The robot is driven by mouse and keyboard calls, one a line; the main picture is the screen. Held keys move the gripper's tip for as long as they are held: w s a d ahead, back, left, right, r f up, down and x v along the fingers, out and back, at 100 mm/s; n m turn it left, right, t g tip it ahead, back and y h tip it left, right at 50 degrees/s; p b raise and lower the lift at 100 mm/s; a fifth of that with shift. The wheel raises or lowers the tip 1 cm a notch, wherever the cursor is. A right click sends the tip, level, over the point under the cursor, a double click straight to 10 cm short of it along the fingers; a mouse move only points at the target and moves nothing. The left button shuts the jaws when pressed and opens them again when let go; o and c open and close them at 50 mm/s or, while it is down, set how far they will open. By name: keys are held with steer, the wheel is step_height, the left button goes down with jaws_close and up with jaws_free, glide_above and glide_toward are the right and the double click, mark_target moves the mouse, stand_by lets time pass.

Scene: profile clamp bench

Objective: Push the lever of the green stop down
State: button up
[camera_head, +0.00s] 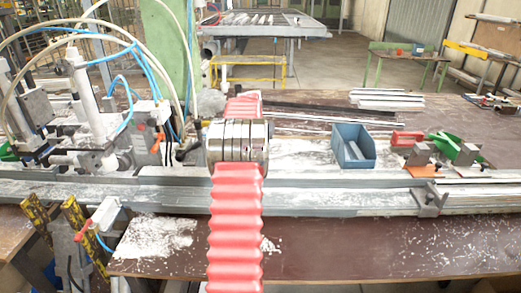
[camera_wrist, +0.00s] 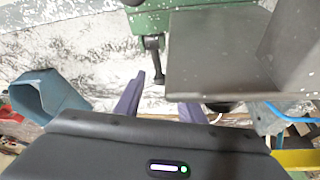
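In the wrist view a green body (camera_wrist: 195,18) shows at the top edge, with a dark lever (camera_wrist: 154,55) hanging down in the picture. I take it for the green stop. My gripper (camera_wrist: 163,92) has two purple fingers set apart with nothing between them. The lever's lower end appears just above the gap, nearer the left finger; I cannot tell whether they touch. In the head view a green piece (camera_head: 457,148) stands on the right of the bench; I cannot tell if it is the same one. My red arm hides the gripper there.
A blue bin (camera_head: 353,147) stands on the bench, also at left in the wrist view (camera_wrist: 45,95). A grey metal block (camera_wrist: 212,60) is close to my right finger. A long rail (camera_head: 330,200) crosses the bench. A machine with blue hoses (camera_head: 125,75) stands left.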

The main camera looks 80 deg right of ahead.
steer(key=shift+c, duration=0.6)
jaws_close()
